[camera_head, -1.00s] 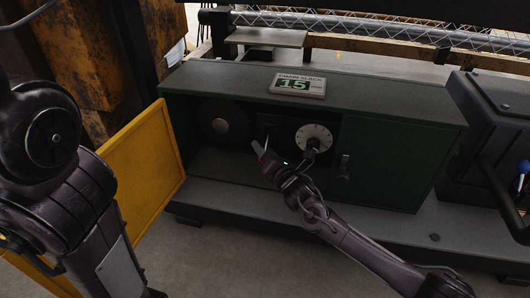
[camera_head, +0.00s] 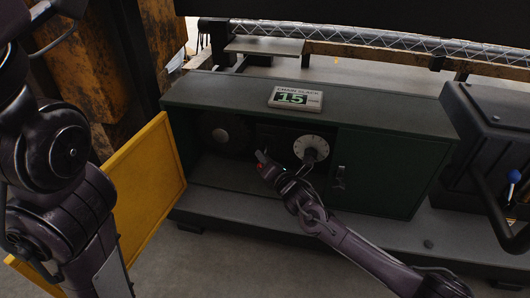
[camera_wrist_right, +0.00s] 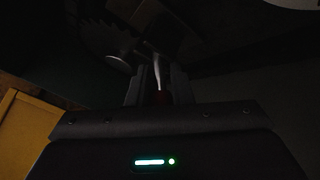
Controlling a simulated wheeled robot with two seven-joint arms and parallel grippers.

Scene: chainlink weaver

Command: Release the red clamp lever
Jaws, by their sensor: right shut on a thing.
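The red clamp lever (camera_head: 259,167) shows only as a small red patch at my right gripper (camera_head: 262,160), inside the open green cabinet. In the right wrist view a dark red piece (camera_wrist_right: 160,97) sits between the fingers, with a pale metal rod beyond it. My right gripper is shut on the red lever. The fingers hide most of the lever, and its exact angle cannot be told. My left arm stands at the left of the head view, but its gripper is out of view.
The green cabinet (camera_head: 385,172) has a white dial (camera_head: 311,148) just right of the gripper and a "15" sign (camera_head: 296,97) on top. A yellow door panel (camera_head: 145,185) stands open at left. A dark machine with a blue-knobbed lever (camera_head: 514,177) stands at right.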

